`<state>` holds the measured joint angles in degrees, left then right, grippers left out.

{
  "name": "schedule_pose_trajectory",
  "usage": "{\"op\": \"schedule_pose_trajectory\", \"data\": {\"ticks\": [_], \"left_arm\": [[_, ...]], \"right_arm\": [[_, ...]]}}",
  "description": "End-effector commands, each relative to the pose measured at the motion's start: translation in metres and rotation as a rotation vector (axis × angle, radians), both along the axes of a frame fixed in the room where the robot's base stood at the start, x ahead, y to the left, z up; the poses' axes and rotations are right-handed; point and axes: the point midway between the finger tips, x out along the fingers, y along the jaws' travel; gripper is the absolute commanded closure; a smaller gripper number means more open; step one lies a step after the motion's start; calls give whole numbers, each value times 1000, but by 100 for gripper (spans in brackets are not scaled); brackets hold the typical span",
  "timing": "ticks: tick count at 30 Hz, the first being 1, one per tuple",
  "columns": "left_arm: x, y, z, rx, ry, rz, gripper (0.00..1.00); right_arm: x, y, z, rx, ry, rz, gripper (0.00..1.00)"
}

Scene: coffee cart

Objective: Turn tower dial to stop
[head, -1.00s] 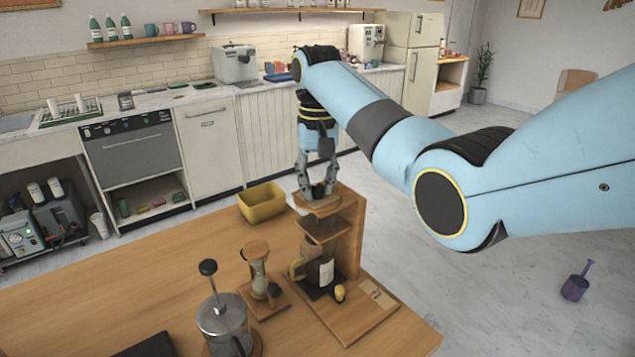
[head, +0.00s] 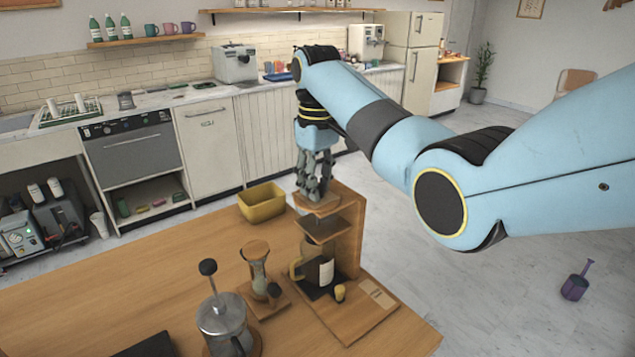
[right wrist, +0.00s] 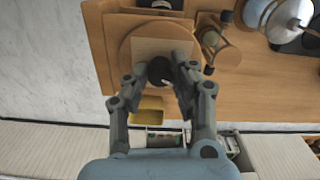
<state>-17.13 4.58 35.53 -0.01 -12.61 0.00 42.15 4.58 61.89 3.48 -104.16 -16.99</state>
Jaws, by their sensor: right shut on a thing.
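A wooden coffee tower (head: 347,235) stands on the counter's far right, with a glass carafe (head: 312,268) under its shelf. My right gripper (head: 316,196) points straight down onto the tower's top. In the right wrist view, a dark round dial (right wrist: 160,70) sits between the fingertips (right wrist: 158,72), over a round wooden top (right wrist: 130,45). The right gripper is shut on the dial. In the head view the fingers hide the dial. Any stop mark is too small to make out. My left gripper is not in view.
A yellow bin (head: 262,203) stands left of the tower. A wooden-topped glass piece (head: 258,268) and a French press (head: 224,318) stand nearer. The counter's left part (head: 120,305) is mostly bare. A purple object (head: 575,288) lies on the floor at right.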

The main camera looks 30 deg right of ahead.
Motion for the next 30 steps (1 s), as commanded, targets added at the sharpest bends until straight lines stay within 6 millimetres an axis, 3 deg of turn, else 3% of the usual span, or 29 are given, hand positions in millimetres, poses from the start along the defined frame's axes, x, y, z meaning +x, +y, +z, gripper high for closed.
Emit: {"op": "schedule_pose_trajectory", "data": {"ticks": [15, 30], "left_arm": [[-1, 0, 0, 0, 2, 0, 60], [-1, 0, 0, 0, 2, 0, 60]], "right_arm": [[0, 1, 0, 1, -2, 386, 100], [0, 1, 0, 2, -2, 488, 100]]}}
